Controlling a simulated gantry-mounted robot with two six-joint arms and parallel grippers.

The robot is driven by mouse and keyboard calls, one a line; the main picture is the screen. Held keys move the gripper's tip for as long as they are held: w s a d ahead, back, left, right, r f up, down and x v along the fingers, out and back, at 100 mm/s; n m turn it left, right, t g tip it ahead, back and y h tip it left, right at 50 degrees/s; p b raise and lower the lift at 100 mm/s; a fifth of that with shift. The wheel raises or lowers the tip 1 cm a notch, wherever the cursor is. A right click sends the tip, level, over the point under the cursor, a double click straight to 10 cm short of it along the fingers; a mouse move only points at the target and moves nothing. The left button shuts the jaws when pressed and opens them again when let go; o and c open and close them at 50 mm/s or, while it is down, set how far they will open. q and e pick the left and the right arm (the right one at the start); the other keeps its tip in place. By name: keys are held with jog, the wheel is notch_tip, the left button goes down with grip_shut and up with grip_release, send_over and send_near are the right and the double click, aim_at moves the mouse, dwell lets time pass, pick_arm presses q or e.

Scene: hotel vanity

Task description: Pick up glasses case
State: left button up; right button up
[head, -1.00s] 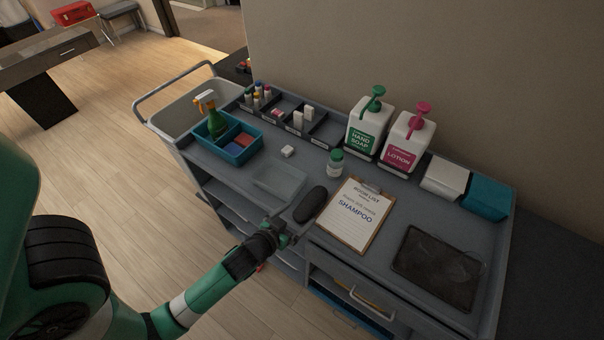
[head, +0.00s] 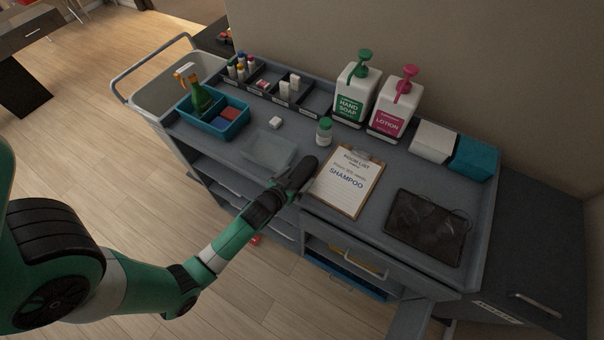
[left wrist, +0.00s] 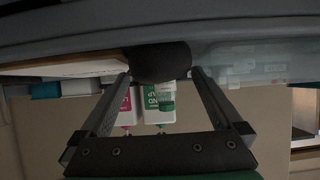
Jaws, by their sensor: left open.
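The glasses case (head: 302,172) is a dark, rounded oblong on the cart top, just left of the clipboard. It is partly hidden by my left gripper (head: 287,190), which reaches it from the cart's front edge. In the left wrist view the end of the case (left wrist: 158,62) shows between the tips of my two open fingers (left wrist: 160,78). There is a gap on each side, and I cannot tell whether either finger touches it. My right gripper is not in view.
A clipboard (head: 346,182) lies close right of the case, a clear shallow tray (head: 268,151) close left. A small green-capped bottle (head: 324,131) stands behind. A dark tray (head: 428,228) lies at right. Soap (head: 351,95) and lotion (head: 392,108) pumps stand along the back.

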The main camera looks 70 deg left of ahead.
pick_arm(q)
jog(key=shift+x, duration=1)
jog(key=c, duration=1.3)
jog(key=shift+r, duration=0.15)
jog(key=shift+r, duration=0.25)
notch_tip(320, 180, up, 3)
jog(key=shift+f+p, duration=0.2)
jog(key=shift+p, duration=0.45)
jog(key=s+d+r, duration=0.1)
jog(key=r, duration=0.1)
jog(key=s+d+r+p, duration=0.1)
jog(key=r, duration=0.1)
jog(key=s+d+r+p, duration=0.1)
jog(key=r, duration=0.1)
jog(key=shift+s+d, duration=0.3)
jog(key=v, duration=0.3)
jog(key=d+v, duration=0.1)
jog(key=v, duration=0.2)
jog(key=f+v, duration=0.1)
jog(key=v, duration=0.2)
jog(key=shift+d+r, duration=0.15)
jog(key=shift+d, duration=0.15)
